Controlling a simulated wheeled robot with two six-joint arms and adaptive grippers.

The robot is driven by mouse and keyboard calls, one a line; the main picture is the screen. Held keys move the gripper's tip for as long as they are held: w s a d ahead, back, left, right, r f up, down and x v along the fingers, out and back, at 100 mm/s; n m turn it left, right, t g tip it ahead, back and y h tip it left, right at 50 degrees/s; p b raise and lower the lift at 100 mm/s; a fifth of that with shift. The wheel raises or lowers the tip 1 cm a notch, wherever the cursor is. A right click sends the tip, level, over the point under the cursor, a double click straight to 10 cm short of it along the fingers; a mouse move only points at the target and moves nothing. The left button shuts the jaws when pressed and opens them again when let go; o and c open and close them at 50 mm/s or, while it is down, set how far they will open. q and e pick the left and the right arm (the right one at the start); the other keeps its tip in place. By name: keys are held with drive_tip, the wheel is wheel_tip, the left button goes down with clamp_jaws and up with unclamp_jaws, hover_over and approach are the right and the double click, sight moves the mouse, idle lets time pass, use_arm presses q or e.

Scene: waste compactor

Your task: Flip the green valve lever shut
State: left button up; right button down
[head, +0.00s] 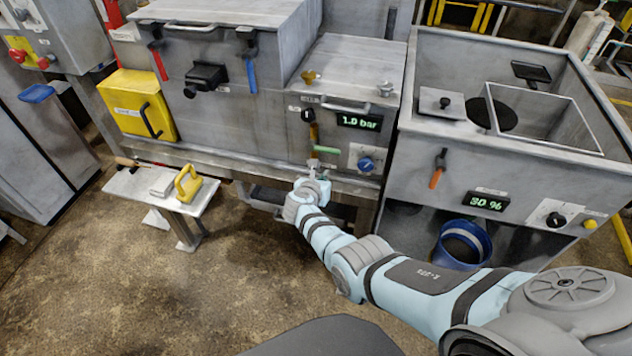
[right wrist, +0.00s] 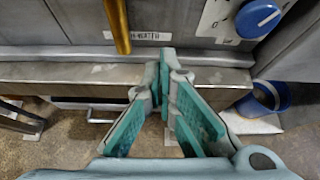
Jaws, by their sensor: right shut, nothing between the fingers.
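The green valve lever (head: 326,150) is on the front of the grey machine, below the pressure display. It lies roughly level and points right from the brass pipe (head: 313,134). My right gripper (head: 313,175) is just below the lever and looks apart from it. In the right wrist view its fingers (right wrist: 167,75) are shut with nothing between them, and the lower end of the brass pipe (right wrist: 117,25) is ahead and to the left. The green lever does not show there. My left gripper is not in view.
A blue knob (head: 366,164) sits right of the lever, and the display (head: 359,122) reads 1.0 bar. A metal ledge (right wrist: 60,73) runs below the panel. A small table (head: 150,205) stands left; a blue bucket (head: 461,245) stands right under the neighbouring unit.

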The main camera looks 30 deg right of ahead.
use_arm(q)
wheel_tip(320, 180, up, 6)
drive_tip(key=p, duration=0.3)
drive_tip(key=shift+p, duration=0.35)
use_arm(e)
drive_tip(key=v, duration=0.8)
drive_tip(key=shift+d+r, duration=0.35)
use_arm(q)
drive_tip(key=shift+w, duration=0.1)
use_arm(e)
drive_tip(key=shift+w, duration=0.1)
